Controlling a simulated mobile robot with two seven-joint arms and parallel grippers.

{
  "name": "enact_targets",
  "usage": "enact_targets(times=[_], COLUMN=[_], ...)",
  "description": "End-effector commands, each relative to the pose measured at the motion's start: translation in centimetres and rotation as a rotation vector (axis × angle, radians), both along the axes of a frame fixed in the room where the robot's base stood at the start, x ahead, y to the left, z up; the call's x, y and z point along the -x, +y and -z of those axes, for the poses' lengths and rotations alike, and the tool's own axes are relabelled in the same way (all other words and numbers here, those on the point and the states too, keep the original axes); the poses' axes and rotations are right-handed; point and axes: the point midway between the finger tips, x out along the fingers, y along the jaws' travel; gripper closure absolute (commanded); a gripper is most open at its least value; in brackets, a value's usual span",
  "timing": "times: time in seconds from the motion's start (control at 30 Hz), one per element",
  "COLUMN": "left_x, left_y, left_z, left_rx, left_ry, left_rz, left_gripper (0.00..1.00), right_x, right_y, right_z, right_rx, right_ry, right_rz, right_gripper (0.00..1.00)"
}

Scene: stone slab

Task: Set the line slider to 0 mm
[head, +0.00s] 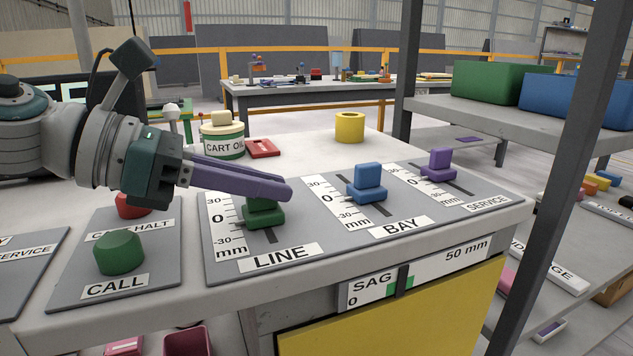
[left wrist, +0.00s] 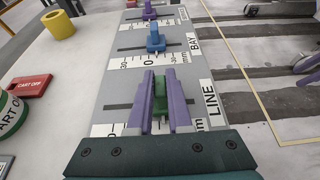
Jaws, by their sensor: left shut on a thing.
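The green LINE slider (head: 263,217) sits on its slot in the grey panel, beside a white scale (head: 226,226) marked 30, 0 and -30 mm. Its base is close to the 0 mark; the exact reading cannot be told. My left gripper (head: 285,191) reaches in from the left and is shut on the slider's knob. In the left wrist view the green knob (left wrist: 160,92) stands between the two purple fingers (left wrist: 160,104). The fingers hide part of the knob in the head view.
The blue BAY slider (head: 367,185) and purple SERVICE slider (head: 438,166) stand to the right on the same panel. The green CALL button (head: 119,252) and a red button (head: 134,207) lie left. A CART OIL can (head: 222,140), red CART OFF block (head: 263,148) and yellow ring (head: 350,127) stand behind.

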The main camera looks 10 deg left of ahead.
Motion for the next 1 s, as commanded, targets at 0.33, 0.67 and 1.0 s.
enact_targets(times=[0.33, 0.67, 1.0], left_x=[-0.8, -0.8, -0.4], left_y=[0.6, 0.6, 1.3], left_z=[0.1, 0.1, -0.2], left_rx=[-0.001, -0.001, -0.002], left_ry=[0.000, 0.000, 0.000], left_rz=[-0.005, -0.004, -0.005], left_gripper=[1.00, 0.53, 0.53], right_x=[-0.1, 0.0, 0.0], right_y=[0.1, 0.0, 0.0], right_z=[0.7, 0.7, 0.7], right_rx=[-0.002, -0.001, -0.001], right_ry=[-0.002, -0.001, -0.001], right_rz=[0.002, 0.001, 0.001], right_gripper=[0.50, 0.50, 0.50])
